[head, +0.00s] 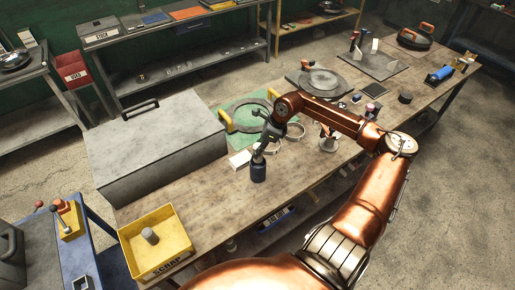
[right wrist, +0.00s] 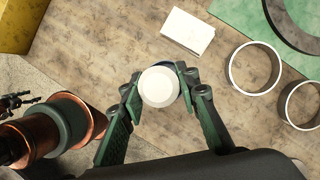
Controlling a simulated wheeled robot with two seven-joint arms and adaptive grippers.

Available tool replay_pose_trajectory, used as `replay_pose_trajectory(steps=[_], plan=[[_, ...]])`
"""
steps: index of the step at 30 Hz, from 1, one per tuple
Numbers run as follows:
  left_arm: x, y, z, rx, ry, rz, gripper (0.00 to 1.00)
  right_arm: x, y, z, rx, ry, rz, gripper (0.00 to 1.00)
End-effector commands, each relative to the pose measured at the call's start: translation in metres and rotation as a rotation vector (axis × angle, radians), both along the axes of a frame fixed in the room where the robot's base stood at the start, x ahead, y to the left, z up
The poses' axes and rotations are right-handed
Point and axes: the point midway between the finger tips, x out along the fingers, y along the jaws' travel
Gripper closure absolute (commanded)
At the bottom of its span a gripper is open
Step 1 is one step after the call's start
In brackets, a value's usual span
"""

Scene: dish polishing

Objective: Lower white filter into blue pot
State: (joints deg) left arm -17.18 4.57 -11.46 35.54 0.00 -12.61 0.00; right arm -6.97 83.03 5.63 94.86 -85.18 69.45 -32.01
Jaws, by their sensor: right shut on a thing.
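The blue pot (head: 258,173) stands upright on the wooden bench, near its front edge. My right gripper (head: 259,154) is directly above it, pointing down. In the right wrist view, my right gripper (right wrist: 160,88) is shut on the round white filter (right wrist: 159,87), with a green-padded finger on each side. A thin dark blue edge of the pot (right wrist: 184,68) shows just behind the filter. The filter covers most of the pot there, so I cannot tell whether it is above the rim or partly inside. My left gripper is not seen.
Two white rings (head: 296,131) and a green mat (head: 229,112) are farther back. A large grey box (head: 155,150) stands left, and a yellow scrap bin (head: 133,231) is at the front left.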

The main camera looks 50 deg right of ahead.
Motion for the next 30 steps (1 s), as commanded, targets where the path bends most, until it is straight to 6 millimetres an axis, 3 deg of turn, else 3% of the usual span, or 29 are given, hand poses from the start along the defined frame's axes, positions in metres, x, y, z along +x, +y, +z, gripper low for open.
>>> replay_pose_trajectory(steps=[19, 30], plan=[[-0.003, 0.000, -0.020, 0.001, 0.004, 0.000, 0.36, 0.000, 0.000, -0.032, 0.000, 0.000, 0.000, 0.95], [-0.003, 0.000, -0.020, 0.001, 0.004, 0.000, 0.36, 0.000, 0.000, -0.033, 0.000, 0.000, 0.000, 0.95]])
